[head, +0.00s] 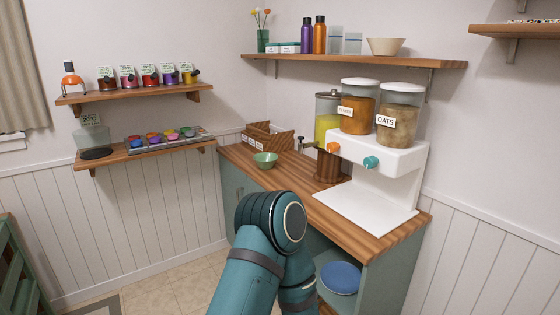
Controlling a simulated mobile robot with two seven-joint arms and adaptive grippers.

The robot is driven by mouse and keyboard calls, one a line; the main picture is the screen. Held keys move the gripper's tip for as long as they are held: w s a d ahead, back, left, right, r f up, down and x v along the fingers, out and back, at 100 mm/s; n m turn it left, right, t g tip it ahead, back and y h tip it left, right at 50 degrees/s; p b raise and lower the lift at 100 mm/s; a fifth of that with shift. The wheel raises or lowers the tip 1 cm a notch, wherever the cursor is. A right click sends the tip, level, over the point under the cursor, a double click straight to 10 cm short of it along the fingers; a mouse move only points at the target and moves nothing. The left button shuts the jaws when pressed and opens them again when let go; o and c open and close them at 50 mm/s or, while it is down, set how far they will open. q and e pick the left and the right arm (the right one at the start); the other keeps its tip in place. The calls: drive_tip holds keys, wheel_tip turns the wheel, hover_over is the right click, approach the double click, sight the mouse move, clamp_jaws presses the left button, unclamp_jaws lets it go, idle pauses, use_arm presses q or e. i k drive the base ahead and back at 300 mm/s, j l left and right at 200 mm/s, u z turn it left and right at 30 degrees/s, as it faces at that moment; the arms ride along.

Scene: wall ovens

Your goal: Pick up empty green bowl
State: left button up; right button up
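The green bowl (265,160) stands upright on the wooden counter, near its far left end. I see only green inside it, and it looks empty. One of my teal arms comes up from the bottom middle, in front of the counter, with its bent joint nearer to me than the bowl. No gripper fingers show for either arm, so I cannot see whether they are open or shut. The arm does not cover the bowl.
A wooden crate (268,136) stands just behind the bowl. A juice dispenser (327,122) and a white cereal dispenser (375,160) stand to its right. Wall shelf (355,59) overhangs the counter. Blue dishware (340,278) sits below. Bare counter (290,185) lies right of the bowl.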

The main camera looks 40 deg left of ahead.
sight(266, 162)
drive_tip(key=i+j+z, duration=0.15)
drive_tip(key=j, duration=0.35)
drive_tip(key=i+j+z, duration=0.15)
drive_tip(key=j, duration=0.3)
drive_tip(key=i+j, duration=0.1)
drive_tip(key=j, duration=0.55)
drive_tip(key=i+j+z, duration=0.1)
drive_tip(key=j, duration=0.55)
drive_tip(key=i+j, duration=0.1)
drive_tip(key=j, duration=0.55)
drive_tip(key=z, duration=0.05)
